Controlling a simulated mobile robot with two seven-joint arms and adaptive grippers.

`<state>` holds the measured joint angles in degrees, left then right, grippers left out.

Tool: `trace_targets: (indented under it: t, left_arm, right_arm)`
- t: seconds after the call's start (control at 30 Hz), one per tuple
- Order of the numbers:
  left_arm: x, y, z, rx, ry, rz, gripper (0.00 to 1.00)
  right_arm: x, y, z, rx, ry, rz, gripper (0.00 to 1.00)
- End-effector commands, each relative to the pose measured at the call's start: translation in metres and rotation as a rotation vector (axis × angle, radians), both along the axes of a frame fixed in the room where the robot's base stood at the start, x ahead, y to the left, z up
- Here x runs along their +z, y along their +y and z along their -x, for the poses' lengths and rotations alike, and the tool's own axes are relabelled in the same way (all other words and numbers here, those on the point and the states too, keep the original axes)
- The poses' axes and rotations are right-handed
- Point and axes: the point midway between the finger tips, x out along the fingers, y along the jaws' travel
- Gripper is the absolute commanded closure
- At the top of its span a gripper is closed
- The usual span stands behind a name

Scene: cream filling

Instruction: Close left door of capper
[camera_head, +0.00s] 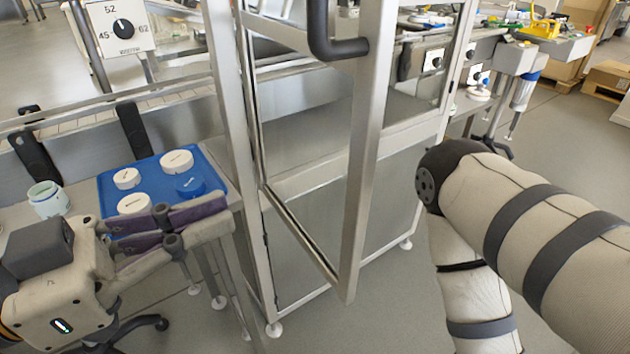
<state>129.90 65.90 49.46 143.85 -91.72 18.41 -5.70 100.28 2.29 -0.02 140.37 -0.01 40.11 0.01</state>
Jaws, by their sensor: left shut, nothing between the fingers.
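The capper is a metal-framed cabinet (232,130) with clear panels in the middle of the head view. Its left door (365,150) stands open, swung out toward me, with its free edge nearest to me. A black bent handle (338,48) is on that free edge near the top of the picture. My left gripper (220,215) is at the lower left, its shut, empty fingers pointing right, apart from the door. My right arm shows at the right, to the right of the door. My right gripper is out of view.
A blue tray (112,190) with several white round lids (177,161) and a blue one lies behind the left gripper. A pale cup (47,198) stands left of it. A dial box (118,27) is at upper left. Floor (385,300) is open before the capper.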

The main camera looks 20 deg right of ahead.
Motion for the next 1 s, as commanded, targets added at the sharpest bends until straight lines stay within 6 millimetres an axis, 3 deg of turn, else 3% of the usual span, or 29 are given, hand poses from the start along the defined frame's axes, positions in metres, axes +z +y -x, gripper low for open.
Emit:
trace_targets:
  t: [0.23, 0.37, 0.6, 0.8, 1.0]
  left_arm:
    - [-0.009, -0.040, -0.011, -0.006, 0.013, -0.007, 1.00]
    - [-0.014, -0.067, -0.020, -0.006, 0.016, -0.009, 1.00]
    - [-0.001, -0.109, -0.031, -0.001, 0.002, -0.005, 1.00]
    - [-0.002, -0.123, -0.036, 0.001, 0.006, -0.003, 1.00]
    - [-0.003, -0.124, -0.037, 0.003, 0.008, -0.003, 1.00]
  right_arm:
    - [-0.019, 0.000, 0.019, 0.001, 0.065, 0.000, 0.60]
    - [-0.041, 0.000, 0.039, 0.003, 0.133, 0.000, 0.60]
    - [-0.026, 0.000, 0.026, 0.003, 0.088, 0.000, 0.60]
    - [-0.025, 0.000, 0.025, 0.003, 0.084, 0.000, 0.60]
    - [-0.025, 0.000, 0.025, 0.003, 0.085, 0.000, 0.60]
